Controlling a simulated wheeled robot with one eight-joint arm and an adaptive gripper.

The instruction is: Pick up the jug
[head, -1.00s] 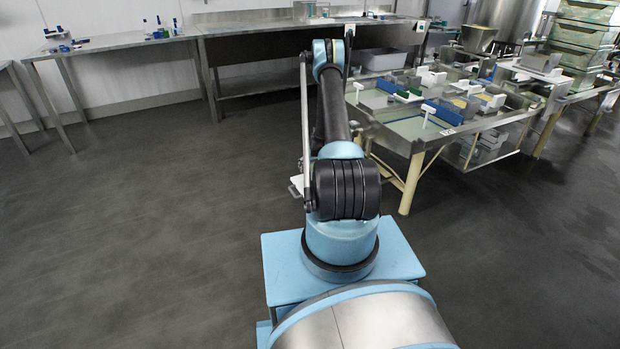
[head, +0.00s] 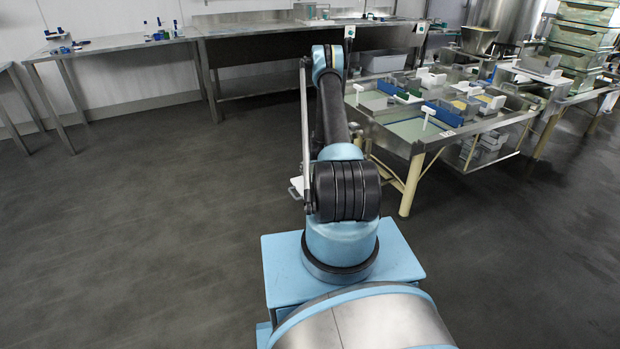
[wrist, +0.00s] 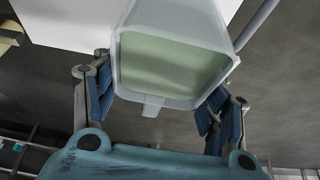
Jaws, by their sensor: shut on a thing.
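The jug (wrist: 175,22) shows in the wrist view as a pale, translucent, square-cornered vessel with a greenish face toward the camera and a small tab at its lower edge. It sits between the two blue-padded fingers of my gripper (wrist: 160,92). My gripper is shut on the jug, one finger at each side. Where the jug's base is, and whether it touches any surface, I cannot tell. In the head view my own arm hides the gripper, and I cannot make out the jug there.
A steel table (head: 455,133) with trays, blue blocks and white parts stands to the right of my arm. A long workbench (head: 290,27) and a side table (head: 125,42) line the back wall. Stacked green crates (head: 583,38) stand far right. The floor (head: 130,220) at left is clear.

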